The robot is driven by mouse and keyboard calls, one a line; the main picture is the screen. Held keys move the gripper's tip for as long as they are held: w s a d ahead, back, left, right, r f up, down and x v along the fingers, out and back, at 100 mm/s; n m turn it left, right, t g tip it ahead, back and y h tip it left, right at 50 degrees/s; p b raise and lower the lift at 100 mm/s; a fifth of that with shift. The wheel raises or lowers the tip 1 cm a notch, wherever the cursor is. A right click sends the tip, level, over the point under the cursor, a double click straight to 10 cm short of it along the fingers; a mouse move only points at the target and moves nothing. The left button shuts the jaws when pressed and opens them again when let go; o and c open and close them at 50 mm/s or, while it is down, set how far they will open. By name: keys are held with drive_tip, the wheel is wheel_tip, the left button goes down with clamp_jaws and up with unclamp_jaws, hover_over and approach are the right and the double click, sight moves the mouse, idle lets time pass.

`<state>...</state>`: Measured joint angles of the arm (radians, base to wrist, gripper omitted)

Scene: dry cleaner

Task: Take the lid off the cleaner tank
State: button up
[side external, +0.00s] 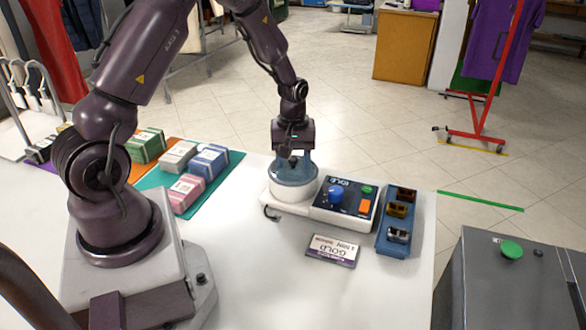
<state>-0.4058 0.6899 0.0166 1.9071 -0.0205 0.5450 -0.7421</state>
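The cleaner tank (290,193) is a round white tub at the left end of a white unit near the table's far edge. A translucent blue-grey lid (285,177) shows at its top; it looks seated on the tub. My gripper (293,161) points down right over the lid, at its middle. Its fingers are dark and small here and overlap the lid, so I cannot tell whether they are apart, closed or touching it.
A control panel (346,200) with a blue knob adjoins the tank, then a blue tray (391,245) with several small items. A sign (333,250) lies in front. Folded bundles sit on a green mat (222,178) to the left.

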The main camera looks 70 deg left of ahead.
clamp_jaws()
drive_tip(key=shift+r, duration=0.1)
